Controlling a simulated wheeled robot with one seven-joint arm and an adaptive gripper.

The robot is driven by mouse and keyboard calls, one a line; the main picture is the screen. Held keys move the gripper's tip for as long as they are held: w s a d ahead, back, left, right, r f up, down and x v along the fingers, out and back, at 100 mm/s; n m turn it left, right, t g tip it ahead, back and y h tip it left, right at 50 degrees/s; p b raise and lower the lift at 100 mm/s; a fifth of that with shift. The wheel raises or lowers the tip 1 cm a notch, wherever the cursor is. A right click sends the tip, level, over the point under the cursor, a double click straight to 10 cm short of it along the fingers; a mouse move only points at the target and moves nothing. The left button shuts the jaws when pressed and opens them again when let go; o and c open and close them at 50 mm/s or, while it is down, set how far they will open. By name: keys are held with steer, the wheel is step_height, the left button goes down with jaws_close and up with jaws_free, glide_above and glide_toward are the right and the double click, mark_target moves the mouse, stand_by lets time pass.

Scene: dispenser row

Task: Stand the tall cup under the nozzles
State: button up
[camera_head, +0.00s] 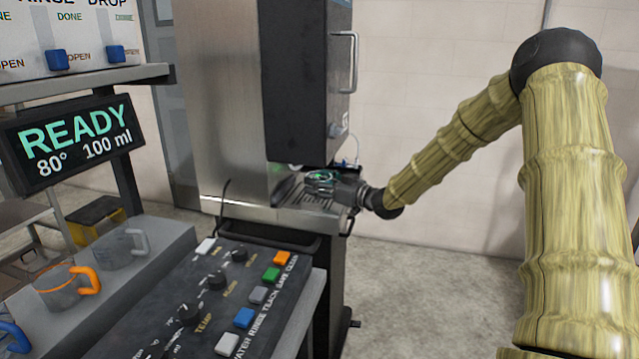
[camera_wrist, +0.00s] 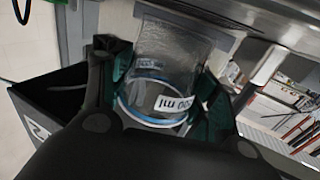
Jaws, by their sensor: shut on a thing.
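In the head view my gripper (camera_head: 322,183) reaches in over the drip tray (camera_head: 310,208) of the tall steel dispenser (camera_head: 220,100). The cup is small there and mostly hidden by the fingers. I cannot tell whether its base touches the tray. The nozzles are hard to make out under the dark front housing (camera_head: 305,70).
A control panel (camera_head: 215,300) with knobs and coloured buttons stands in the foreground. A display (camera_head: 75,140) reads READY, 80°, 100 ml. An orange-handled mug (camera_head: 62,288) and a grey mug (camera_head: 118,248) stand on a ledge at left. The floor right of the dispenser is clear.

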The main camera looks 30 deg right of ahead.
steer(key=shift+s+f, duration=0.2)
steer(key=shift+f, duration=0.5)
stand_by(0.4)
steer(key=o, duration=0.9)
steer(key=shift+f, duration=0.1)
steer(key=shift+s, duration=0.1)
steer(key=shift+s+d+f, duration=0.1)
steer(key=shift+s+d, duration=0.05)
steer(key=shift+s, duration=0.25)
steer(key=v, duration=0.7)
steer(key=r+v, duration=0.1)
steer(key=v, duration=0.3)
